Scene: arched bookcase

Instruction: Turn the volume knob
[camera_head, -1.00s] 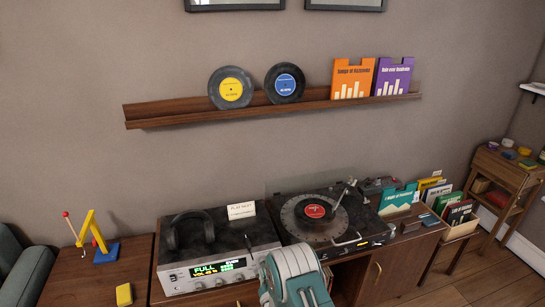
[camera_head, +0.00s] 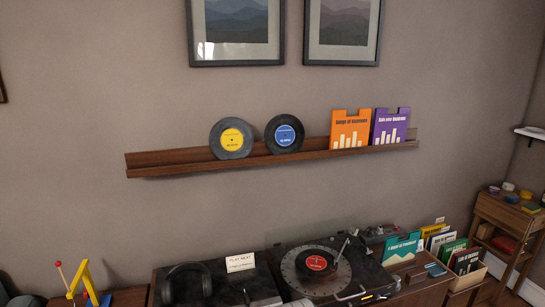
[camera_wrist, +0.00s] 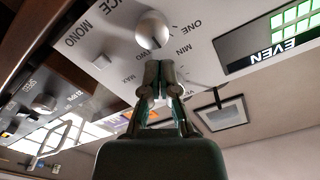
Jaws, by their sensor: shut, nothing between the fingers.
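In the wrist view, the pale front panel (camera_wrist: 205,15) of the stereo unit shows close up and turned over. A rounded silver knob (camera_wrist: 152,30) stands out from it at the top middle, with MIN and MAX markings nearby. I cannot tell for sure whether this is the volume knob. My gripper (camera_wrist: 158,68) is shut and empty, its fingertips just below the knob in the picture; I cannot tell whether they touch it. The fingers hide part of the panel. A green lit display (camera_wrist: 280,35) is at the right. The head view shows only the unit's top (camera_head: 230,285), not its front.
Headphones (camera_head: 187,287) and a small white card (camera_head: 240,263) are on the unit. A turntable (camera_head: 330,270) stands to its right. A wall shelf (camera_head: 270,157) holds records and sleeves. In the wrist view, more controls (camera_wrist: 42,102) lie at the left.

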